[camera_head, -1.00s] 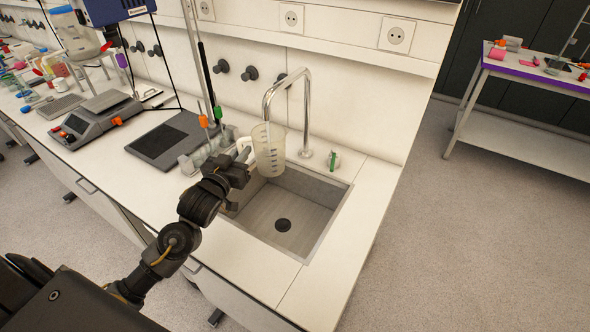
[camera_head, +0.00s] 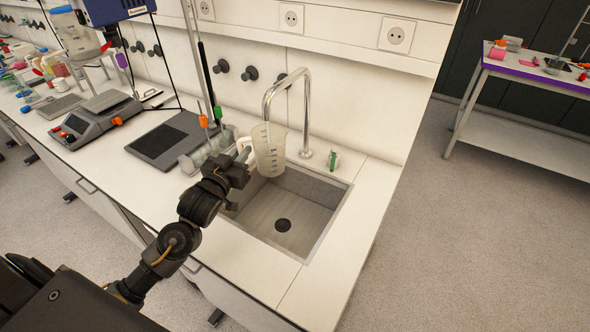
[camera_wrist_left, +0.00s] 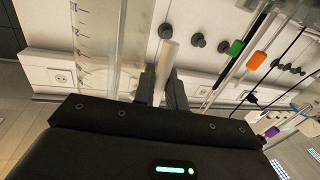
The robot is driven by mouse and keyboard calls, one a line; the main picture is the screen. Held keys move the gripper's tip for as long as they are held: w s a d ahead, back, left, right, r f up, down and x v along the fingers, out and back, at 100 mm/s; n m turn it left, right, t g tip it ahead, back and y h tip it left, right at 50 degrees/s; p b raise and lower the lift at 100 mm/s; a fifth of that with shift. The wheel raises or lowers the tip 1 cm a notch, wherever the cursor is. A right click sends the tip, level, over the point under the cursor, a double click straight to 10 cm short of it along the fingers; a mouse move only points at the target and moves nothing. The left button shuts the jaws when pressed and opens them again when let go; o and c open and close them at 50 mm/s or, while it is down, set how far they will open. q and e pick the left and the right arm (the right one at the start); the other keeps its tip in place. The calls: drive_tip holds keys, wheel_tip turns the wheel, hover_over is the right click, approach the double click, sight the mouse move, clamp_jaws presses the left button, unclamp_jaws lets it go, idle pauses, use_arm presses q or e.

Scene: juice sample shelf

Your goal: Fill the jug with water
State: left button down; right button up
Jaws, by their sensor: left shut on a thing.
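A clear jug (camera_head: 270,155) with a printed scale and a pale handle hangs above the left back part of the sink (camera_head: 290,220), under the spout of the metal faucet (camera_head: 307,115). It leans slightly. My left gripper (camera_head: 244,168) is left of the jug and shut on its handle. In the left wrist view the handle (camera_wrist_left: 166,62) stands between the fingers (camera_wrist_left: 161,92), with the jug's scaled wall (camera_wrist_left: 84,45) at the left. I cannot tell how much water is in the jug. A small green-and-white piece (camera_head: 333,160) is right of the faucet base. My right gripper is out of view.
Left of the sink are a rack of glassware (camera_head: 205,150), a dark flat plate (camera_head: 165,141) and a grey scale (camera_head: 95,120). The wall with sockets (camera_head: 397,36) is close behind the faucet. The sink basin below the jug is empty of objects.

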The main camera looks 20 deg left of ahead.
use_arm(q)
drive_tip(key=s+d+p, duration=0.3)
drive_tip(key=d+p, duration=0.1)
drive_tip(key=d, duration=0.8)
drive_tip(key=shift+m+h, duration=0.3)
drive_tip(key=shift+h, duration=0.2)
drive_tip(key=s+d+b, duration=0.1)
drive_tip(key=b, duration=0.1)
drive_tip(key=s+b, duration=0.2)
drive_tip(key=s+d+b, duration=0.1)
drive_tip(key=shift+s+d+r+b, duration=0.1)
drive_tip(key=shift+s+d+b, duration=0.25)
drive_tip(key=shift+s+b, duration=0.05)
